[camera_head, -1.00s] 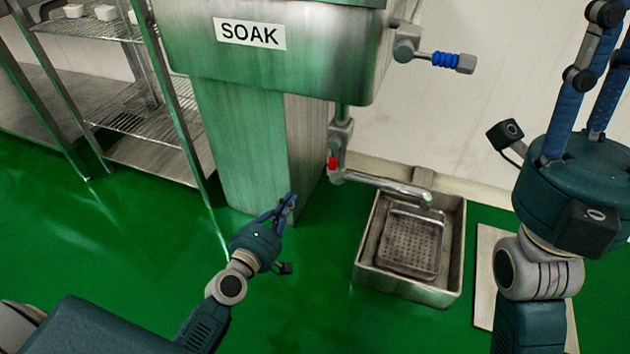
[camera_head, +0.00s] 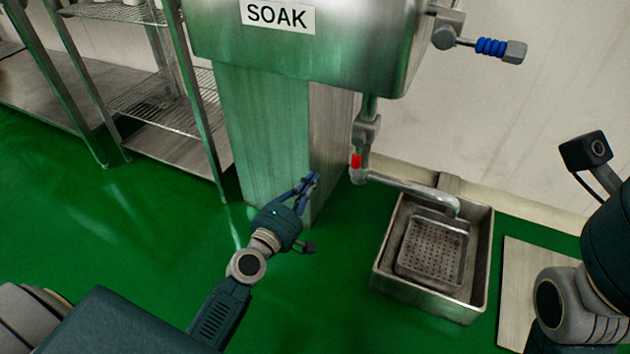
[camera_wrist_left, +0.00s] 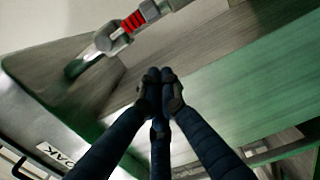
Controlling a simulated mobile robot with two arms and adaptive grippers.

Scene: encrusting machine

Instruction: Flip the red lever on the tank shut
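The red lever (camera_head: 356,161) sits on the drain pipe under the tank (camera_head: 310,40) marked SOAK. In the left wrist view the red ribbed lever (camera_wrist_left: 133,21) shows at the top, beyond and left of my fingertips. Its exact angle is hard to tell. My left gripper (camera_head: 312,181) is in front of the tank's leg, to the left of and a little below the lever in the picture. Its fingertips meet in the left wrist view (camera_wrist_left: 160,88), with nothing between them. Only part of my right gripper's body shows at the right edge; its fingers are out of frame.
A blue-handled valve (camera_head: 492,47) sticks out at the tank's upper right. A metal spout (camera_head: 415,190) runs over a floor basin (camera_head: 383,270) holding a perforated tray (camera_head: 405,258). Wire shelving (camera_head: 160,110) stands at left. The green floor in front is open.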

